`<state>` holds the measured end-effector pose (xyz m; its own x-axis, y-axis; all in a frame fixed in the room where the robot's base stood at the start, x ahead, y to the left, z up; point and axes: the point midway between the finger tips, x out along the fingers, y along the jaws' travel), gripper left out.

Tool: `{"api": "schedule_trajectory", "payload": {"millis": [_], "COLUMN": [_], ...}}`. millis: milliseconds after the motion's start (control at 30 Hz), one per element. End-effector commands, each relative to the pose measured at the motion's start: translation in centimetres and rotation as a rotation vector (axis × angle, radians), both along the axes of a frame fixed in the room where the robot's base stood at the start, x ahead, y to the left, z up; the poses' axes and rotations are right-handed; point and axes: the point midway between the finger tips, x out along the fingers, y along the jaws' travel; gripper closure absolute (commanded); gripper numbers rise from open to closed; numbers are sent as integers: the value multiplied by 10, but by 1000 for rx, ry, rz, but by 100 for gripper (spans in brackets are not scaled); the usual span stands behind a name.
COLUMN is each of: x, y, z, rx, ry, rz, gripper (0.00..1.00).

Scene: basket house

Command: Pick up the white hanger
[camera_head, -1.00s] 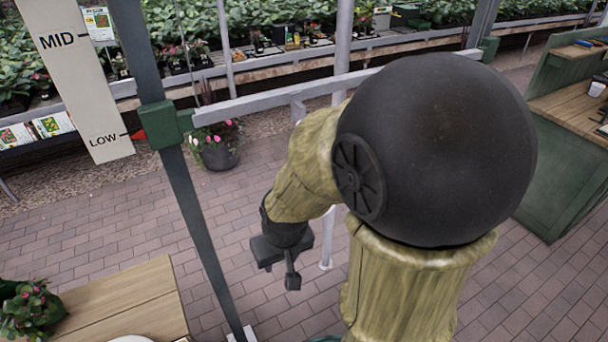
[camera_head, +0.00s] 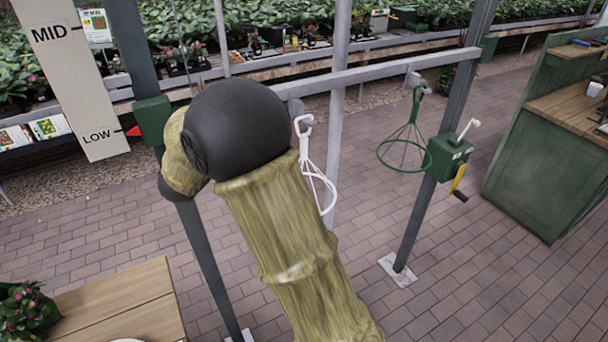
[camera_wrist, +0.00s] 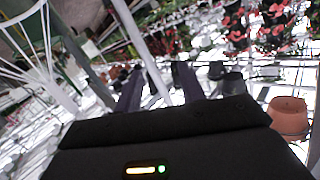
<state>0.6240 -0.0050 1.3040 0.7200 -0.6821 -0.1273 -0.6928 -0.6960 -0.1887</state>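The white hanger (camera_head: 306,150) hangs from the grey crossbar in the head view, with its hook up and its wire ring low. My arm hides part of its left side. White wires at the left of the wrist view (camera_wrist: 46,45) look like the same hanger. My gripper (camera_wrist: 158,86) shows two dark fingers apart in the wrist view, with nothing seen between them. The hanger wires lie to the left of the fingers, apart from them. In the head view my gripper is hidden behind my arm.
A green hanger (camera_head: 410,140) hangs farther right on the crossbar (camera_head: 385,72). A green crank box (camera_head: 447,157) is on the right post. A wooden table (camera_head: 120,305) stands at lower left, a green counter (camera_head: 535,160) at right. A terracotta pot (camera_wrist: 288,118) shows in the wrist view.

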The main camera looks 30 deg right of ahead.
Motion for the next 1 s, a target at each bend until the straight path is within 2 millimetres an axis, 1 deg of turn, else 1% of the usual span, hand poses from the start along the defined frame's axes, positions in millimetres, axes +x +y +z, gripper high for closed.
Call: {"api": "schedule_trajectory", "payload": {"millis": [67, 167, 300, 400, 500, 600, 867, 1000], "x": [-8, -27, -60, -79, -90, -94, -94, -93], "y": [0, 1, 12, 23, 29, 30, 29, 17], "z": [-2, -6, -13, -17, -18, -18, -18, -15], "rx": [-36, -82, -145, -177, -197, -200, -200, -201], "ry": [-17, -9, 44, 90, 120, 128, 127, 126], "rz": [-137, -320, -561, -682, -748, -766, -765, -766], "gripper": [60, 60, 60, 60, 60, 60, 60, 60]}}
